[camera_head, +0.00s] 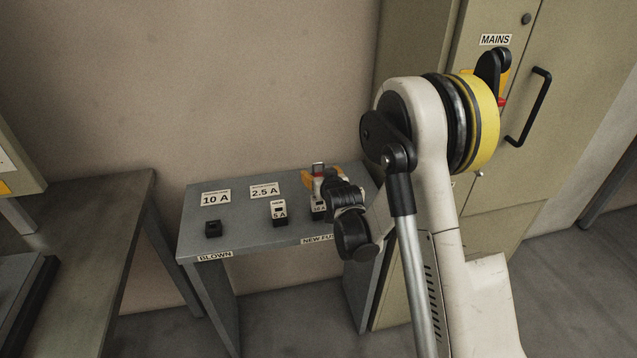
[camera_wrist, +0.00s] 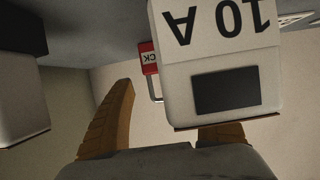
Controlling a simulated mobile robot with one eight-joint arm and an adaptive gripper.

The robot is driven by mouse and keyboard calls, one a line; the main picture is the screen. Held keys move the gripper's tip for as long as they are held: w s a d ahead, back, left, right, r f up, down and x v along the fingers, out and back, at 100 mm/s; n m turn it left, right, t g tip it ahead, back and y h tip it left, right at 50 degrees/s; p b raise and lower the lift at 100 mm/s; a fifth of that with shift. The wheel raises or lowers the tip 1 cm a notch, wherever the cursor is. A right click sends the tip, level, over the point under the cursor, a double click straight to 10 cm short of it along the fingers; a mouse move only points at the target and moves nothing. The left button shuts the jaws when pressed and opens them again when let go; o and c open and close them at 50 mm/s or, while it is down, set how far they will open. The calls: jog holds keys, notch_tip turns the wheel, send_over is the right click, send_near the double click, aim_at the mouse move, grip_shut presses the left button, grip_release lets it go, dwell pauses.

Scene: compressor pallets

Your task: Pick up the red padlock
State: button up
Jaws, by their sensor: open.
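The red padlock (camera_wrist: 149,57) shows in the wrist view with a white label and a metal shackle, partly hidden behind a white fuse block marked 10 A (camera_wrist: 218,42). In the head view the padlock (camera_head: 318,180) is a small red patch at the rear of the grey table, by the gripper. My gripper (camera_wrist: 165,108) is open, its orange-brown fingers spread, with the fuse block covering part of the right one. In the head view my gripper (camera_head: 321,175) is low over the table's right part. I cannot tell whether the padlock is between the fingers.
The grey table (camera_head: 245,231) also holds a 5 A fuse block (camera_head: 279,211), a black block (camera_head: 213,229) and label cards marked 10 A (camera_head: 216,198) and 2.5 A (camera_head: 264,190). A tall cabinet with a MAINS switch (camera_head: 492,68) stands at right. The wall is close behind.

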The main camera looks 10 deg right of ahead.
jog(key=x, duration=0.2)
jog(key=shift+w+f, duration=0.2)
jog(key=c, duration=1.3)
jog(key=shift+r, duration=0.15)
jog(key=shift+c, duration=0.2)
notch_tip(320, 180, up, 5)
jog(key=shift+f+p, duration=0.2)
jog(key=shift+p, duration=1.05)
jog(key=d+r+p, duration=0.4)
jog(key=d+r, duration=0.2)
jog(key=d, duration=0.5)
jog(key=shift+d, duration=0.35)
